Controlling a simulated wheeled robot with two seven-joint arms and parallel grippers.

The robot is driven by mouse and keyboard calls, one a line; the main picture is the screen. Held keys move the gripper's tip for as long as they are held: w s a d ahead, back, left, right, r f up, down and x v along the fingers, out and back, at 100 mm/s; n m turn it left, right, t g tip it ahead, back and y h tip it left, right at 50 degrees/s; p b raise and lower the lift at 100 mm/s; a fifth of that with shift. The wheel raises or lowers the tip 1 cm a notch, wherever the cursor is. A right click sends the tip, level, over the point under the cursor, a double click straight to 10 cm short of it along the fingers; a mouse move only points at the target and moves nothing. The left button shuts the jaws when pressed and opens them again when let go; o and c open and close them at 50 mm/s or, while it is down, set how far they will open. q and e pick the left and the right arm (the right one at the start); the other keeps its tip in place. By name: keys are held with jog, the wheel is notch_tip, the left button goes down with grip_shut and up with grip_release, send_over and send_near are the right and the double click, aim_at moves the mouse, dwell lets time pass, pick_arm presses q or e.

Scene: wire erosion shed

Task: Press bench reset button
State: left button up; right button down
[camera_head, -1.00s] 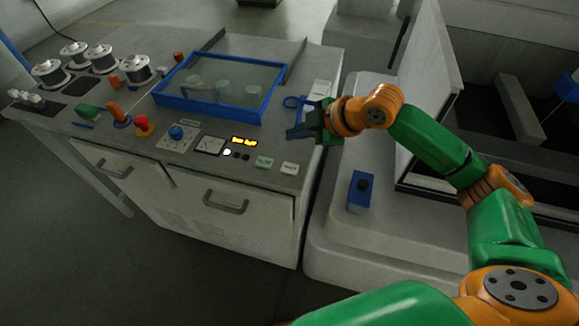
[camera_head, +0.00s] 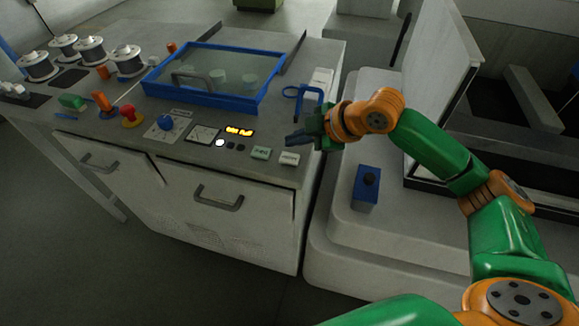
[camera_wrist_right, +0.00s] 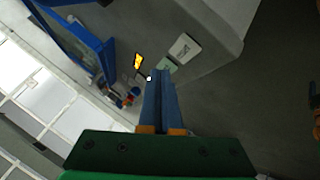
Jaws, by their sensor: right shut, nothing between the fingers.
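The bench's front control strip holds a pale green button (camera_head: 261,152) and a white button (camera_head: 289,158) near its right front corner. Their lettering is too small to read, so I cannot tell which one is marked reset. My right gripper (camera_head: 291,140) is shut and empty, above and just behind the white button in the head view, apart from it. In the right wrist view the closed blue fingers (camera_wrist_right: 158,77) point at the strip, with the green button (camera_wrist_right: 164,66) just past the tips and the white button (camera_wrist_right: 185,48) up and to the right. My left gripper is not in view.
A blue-framed glass cover (camera_head: 210,78) lies behind the strip. A red mushroom knob (camera_head: 131,116), blue dial (camera_head: 165,122) and lit yellow display (camera_head: 239,131) are to the left. A blue box (camera_head: 366,188) stands on the machine base at right. Floor in front is clear.

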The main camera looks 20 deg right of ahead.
aim_at(285, 154)
notch_tip(285, 154, down, 2)
jog(key=shift+f+b, duration=0.1)
jog(key=shift+b, duration=0.2)
dwell(1.7)
jog(key=shift+f, duration=0.4)
jog(key=shift+f, duration=0.4)
dwell(0.5)
jog(key=shift+r+p, duration=0.85)
jog(key=shift+p, duration=0.3)
